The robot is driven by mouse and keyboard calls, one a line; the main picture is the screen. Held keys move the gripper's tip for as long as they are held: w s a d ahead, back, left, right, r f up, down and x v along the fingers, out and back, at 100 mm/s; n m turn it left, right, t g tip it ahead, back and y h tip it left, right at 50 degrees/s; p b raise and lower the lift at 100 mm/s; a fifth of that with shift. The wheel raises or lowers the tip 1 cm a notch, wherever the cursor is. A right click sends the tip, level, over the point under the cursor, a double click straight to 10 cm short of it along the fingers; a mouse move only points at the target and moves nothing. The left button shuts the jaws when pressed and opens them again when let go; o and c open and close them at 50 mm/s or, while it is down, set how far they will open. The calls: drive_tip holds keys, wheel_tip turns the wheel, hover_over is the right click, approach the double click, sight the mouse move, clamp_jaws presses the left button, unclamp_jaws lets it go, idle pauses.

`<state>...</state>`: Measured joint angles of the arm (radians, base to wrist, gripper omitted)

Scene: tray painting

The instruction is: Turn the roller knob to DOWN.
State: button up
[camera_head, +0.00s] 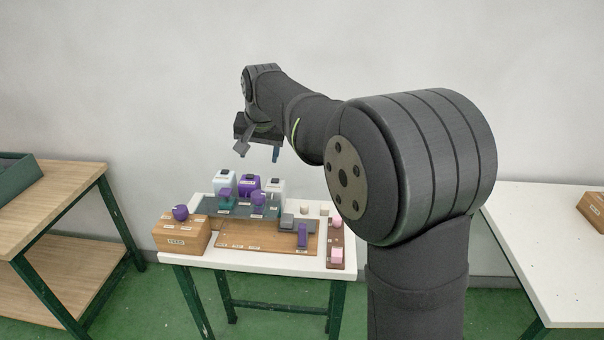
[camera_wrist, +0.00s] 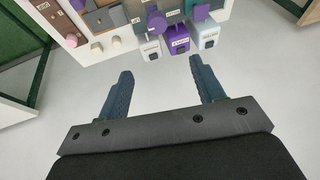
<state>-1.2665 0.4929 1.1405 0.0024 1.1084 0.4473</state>
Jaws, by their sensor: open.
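Several purple knobs and parts sit on the white table; labels are too small to tell which is the roller knob or where it points. One round purple knob (camera_head: 180,212) is on a wooden box at the table's left. Other purple pieces (camera_head: 258,198) stand on the grey panel (camera_head: 268,212); a purple knob (camera_wrist: 202,12) shows at the top of the wrist view. A purple lever-like piece (camera_head: 302,236) is at the right. My gripper (camera_head: 260,152) is open and empty, above and behind the panel; its fingers also show in the wrist view (camera_wrist: 160,68).
Two white containers and a purple one (camera_head: 249,183) stand along the panel's back. A wooden side table (camera_head: 60,195) stands left, a white one (camera_head: 540,250) right. The air around my gripper is clear.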

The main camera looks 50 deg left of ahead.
drive_tip(key=w+a+f+n+t+y, duration=0.1)
drive_tip(key=w+a+f+t+y, duration=0.15)
drive_tip(key=w+f, duration=0.6)
drive_tip(key=n+g+y, duration=0.4)
drive_tip(key=n+y, duration=0.4)
drive_tip(key=y, duration=0.3)
approach(255, 191)
drive_tip(key=a, duration=1)
drive_tip(key=shift+f, duration=0.2)
drive_tip(key=c, duration=1)
